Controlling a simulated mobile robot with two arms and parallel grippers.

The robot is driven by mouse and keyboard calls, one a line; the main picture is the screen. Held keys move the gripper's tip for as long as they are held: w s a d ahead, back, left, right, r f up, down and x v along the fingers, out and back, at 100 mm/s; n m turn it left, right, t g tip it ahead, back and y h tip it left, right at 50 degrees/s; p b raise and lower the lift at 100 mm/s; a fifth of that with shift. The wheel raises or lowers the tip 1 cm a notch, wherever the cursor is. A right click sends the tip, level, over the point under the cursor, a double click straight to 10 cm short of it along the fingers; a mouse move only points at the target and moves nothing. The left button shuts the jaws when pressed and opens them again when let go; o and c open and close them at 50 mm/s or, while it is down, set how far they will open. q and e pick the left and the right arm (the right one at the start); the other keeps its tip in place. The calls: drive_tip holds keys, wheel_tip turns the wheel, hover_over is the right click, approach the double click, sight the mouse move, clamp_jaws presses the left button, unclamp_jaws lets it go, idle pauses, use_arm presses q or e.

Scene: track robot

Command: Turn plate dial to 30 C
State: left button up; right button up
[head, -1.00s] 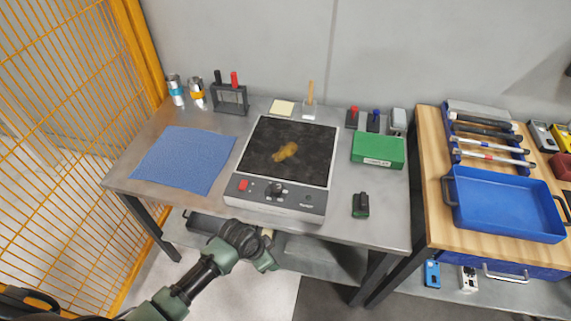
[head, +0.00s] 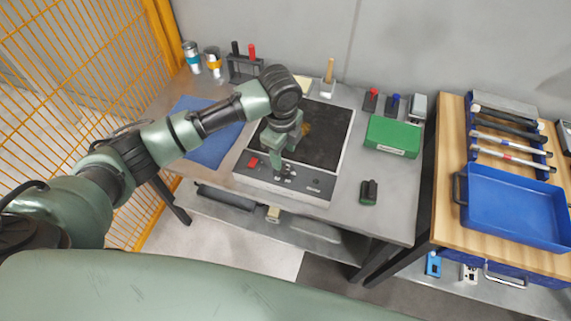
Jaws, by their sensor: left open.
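The hot plate (head: 328,135) stands on the grey metal table, with a dark top and a brown stain on it. My left gripper (head: 280,155) is open and points down over the plate's front edge, close behind the dial. I cannot tell whether it touches anything. My right gripper is not in view.
A blue mat (head: 210,152) lies left of the plate, partly under my left arm. A green box (head: 392,137) and a small dark green device (head: 369,192) stand to the right. A wooden bench with a blue tray (head: 515,205) is further right. A yellow mesh fence (head: 90,70) borders the left.

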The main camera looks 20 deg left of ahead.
sight(284, 170)
use_arm(q)
wheel_tip(284, 170, down, 7)
drive_tip(key=shift+w+f+p, duration=0.1)
drive_tip(key=shift+f+p, duration=0.05)
drive_tip(key=shift+p, duration=0.4)
clamp_jaws()
